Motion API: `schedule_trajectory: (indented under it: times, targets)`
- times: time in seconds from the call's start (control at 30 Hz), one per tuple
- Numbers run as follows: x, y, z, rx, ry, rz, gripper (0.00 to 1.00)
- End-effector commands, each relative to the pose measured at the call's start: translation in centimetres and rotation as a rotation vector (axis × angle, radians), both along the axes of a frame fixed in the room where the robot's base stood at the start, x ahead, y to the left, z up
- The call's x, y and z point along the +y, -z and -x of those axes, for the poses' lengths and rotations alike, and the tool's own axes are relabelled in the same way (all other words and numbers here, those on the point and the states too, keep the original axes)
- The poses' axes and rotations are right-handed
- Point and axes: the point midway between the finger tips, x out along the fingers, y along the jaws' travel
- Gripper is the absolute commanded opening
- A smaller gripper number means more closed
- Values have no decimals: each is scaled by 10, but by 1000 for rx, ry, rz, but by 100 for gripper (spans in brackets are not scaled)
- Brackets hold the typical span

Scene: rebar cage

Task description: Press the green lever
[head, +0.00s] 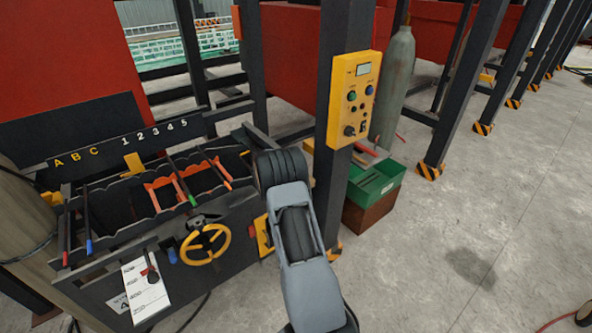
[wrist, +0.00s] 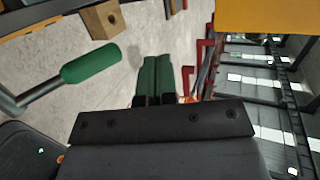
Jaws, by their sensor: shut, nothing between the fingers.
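The green lever has a dark rod ending in a green grip; in the head view the grip (head: 192,199) hangs over the front of the dark lever console. In the wrist view a green grip (wrist: 92,63) on a grey rod lies to the left of my fingers, apart from them. My gripper (wrist: 165,62) has dark green fingers, shut together with nothing between them. In the head view my wrist hides the gripper, to the right of the green lever.
Levers with blue (head: 89,247) and red grips (head: 227,185) share the console. A yellow handwheel (head: 205,244) sits on its front. A yellow control box (head: 355,98) is on the post at right. A green bin (head: 375,186) stands beyond. Floor at right is clear.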

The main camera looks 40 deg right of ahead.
Motion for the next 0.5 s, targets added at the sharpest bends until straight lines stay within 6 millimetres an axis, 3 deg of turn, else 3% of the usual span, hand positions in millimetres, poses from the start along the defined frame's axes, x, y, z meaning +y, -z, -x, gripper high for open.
schedule_trajectory:
  times: [0.03,0.2,0.5]
  targets:
    - [2,-17,1,0,-1,0,0]
    - [9,-38,3,-1,-2,0,0]
    - [17,-55,6,0,-3,0,0]
